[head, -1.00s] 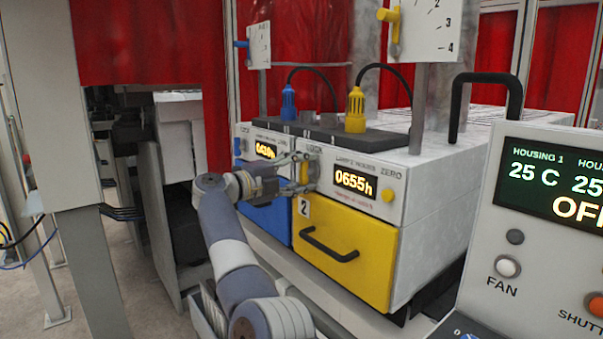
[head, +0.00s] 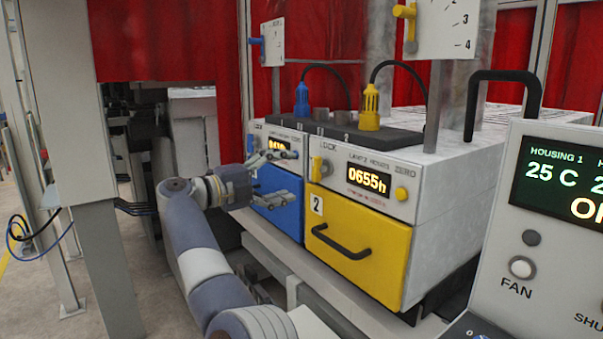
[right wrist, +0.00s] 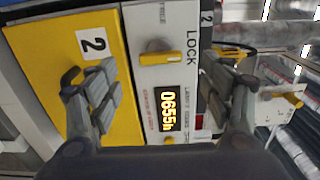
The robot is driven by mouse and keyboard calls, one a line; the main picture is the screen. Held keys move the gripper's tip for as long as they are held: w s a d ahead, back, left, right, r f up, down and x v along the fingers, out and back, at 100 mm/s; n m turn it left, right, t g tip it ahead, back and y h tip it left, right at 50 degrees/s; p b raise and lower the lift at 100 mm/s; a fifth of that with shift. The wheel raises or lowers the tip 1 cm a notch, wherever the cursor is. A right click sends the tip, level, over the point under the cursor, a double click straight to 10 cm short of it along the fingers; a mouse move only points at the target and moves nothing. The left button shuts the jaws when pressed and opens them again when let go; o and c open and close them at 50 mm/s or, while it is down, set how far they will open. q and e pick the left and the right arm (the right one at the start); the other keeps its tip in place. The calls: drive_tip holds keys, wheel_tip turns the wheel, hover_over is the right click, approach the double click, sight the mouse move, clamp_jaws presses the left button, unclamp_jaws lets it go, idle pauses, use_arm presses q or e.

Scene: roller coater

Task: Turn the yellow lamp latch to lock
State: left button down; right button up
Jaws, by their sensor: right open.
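The yellow lamp latch (head: 316,168) is on the white panel above the yellow drawer, left of the 0655h display. Its handle stands upright, with its upper end toward the word LOCK. It also shows in the right wrist view (right wrist: 162,58), lying across the turned picture toward LOCK, with FREE off to its side. My right gripper (head: 287,177) is open and empty, left of the latch and apart from it, in front of the blue unit. In the right wrist view its fingers (right wrist: 158,92) are spread wide with the panel beyond. My left gripper is not in view.
The yellow drawer (head: 358,248) with a black handle is below the panel; the blue drawer (head: 276,208) is to its left. A yellow ZERO button (head: 402,194) is right of the display (head: 369,182). A control console (head: 545,235) stands at the right front.

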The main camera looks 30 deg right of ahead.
drive_tip(key=shift+s+a, duration=0.1)
drive_tip(key=shift+a, duration=1.15)
drive_tip(key=shift+f, duration=0.1)
